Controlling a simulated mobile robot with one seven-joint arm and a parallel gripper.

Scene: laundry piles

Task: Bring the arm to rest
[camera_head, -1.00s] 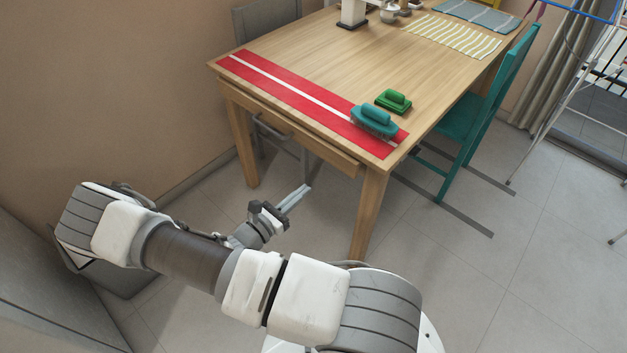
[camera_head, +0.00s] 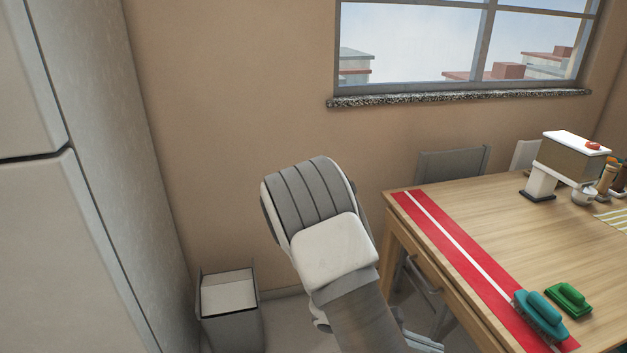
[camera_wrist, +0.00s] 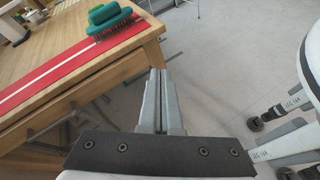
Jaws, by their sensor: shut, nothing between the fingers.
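My gripper (camera_wrist: 159,78) is shut and empty in the wrist view. Its two pale grey fingers lie together, pointing past the corner of the wooden table (camera_wrist: 135,52), over the tiled floor. In the head view my arm (camera_head: 335,255) stands in front of the beige wall, left of the table. Nothing is held.
The table (camera_head: 478,212) bears a red runner (camera_head: 455,247), a teal brush (camera_head: 540,316) and a green brush (camera_head: 568,297). A grey bin (camera_head: 231,318) stands by the wall, beside a tall pale cabinet (camera_head: 75,230). Open floor (camera_wrist: 225,75) lies right of the table.

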